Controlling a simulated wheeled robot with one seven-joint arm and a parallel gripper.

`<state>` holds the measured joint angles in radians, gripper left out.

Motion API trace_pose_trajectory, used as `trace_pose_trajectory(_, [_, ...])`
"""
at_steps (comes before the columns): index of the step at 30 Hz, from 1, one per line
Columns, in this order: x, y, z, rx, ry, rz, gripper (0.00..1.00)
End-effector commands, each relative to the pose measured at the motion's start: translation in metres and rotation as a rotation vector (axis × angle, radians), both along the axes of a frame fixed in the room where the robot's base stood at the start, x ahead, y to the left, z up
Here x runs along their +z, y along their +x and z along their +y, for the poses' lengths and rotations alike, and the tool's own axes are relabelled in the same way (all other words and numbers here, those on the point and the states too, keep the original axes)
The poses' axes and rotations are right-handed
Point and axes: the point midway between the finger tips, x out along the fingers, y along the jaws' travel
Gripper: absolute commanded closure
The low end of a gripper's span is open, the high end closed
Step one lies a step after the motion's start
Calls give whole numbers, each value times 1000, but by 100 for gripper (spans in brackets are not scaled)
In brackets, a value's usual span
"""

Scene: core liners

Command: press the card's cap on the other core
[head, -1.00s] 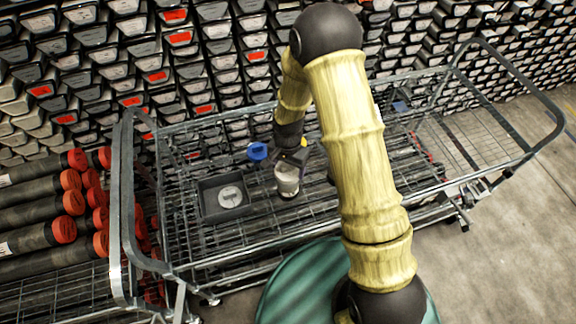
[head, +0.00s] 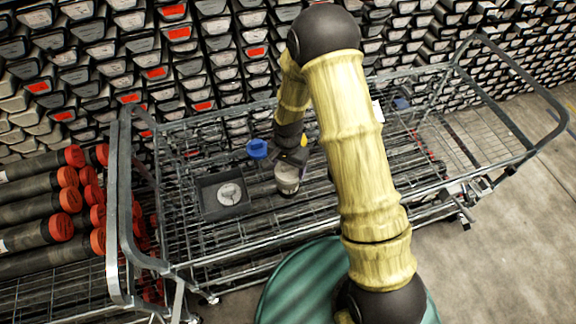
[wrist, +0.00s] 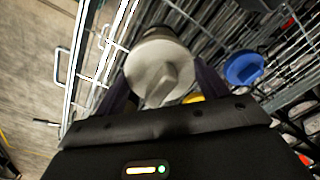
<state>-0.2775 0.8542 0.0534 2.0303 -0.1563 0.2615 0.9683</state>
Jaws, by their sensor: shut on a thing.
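My gripper (head: 292,163) is shut on a pale grey cap (wrist: 160,72) with a raised ridge, seen between the dark fingers in the wrist view. In the head view the pale piece (head: 287,177) sits low over the cart's wire deck, with a darker part at its bottom; whether it is seated on a core I cannot tell. A blue cap (head: 257,148) stands to the left of my gripper, and shows to the right in the wrist view (wrist: 243,68). Something yellow (wrist: 193,98) shows partly hidden behind the gripper. Another pale round cap (head: 230,194) lies in a dark tray (head: 210,214).
The wire cart (head: 160,262) has raised end rails. A small white card-like piece (head: 378,110) and a small blue item (head: 401,103) are behind my arm. Red-capped tubes (head: 62,227) are stacked at left. Trays line the back wall.

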Motion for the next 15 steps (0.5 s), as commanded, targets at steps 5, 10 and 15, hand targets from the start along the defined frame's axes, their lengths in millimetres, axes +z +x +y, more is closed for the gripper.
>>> trace_pose_trajectory(5, [0, 0, 0, 0, 0, 0, 45])
trace_pose_trajectory(10, [0, 0, 0, 0, 0, 0, 19])
trace_pose_trajectory(15, [0, 0, 0, 0, 0, 0, 2])
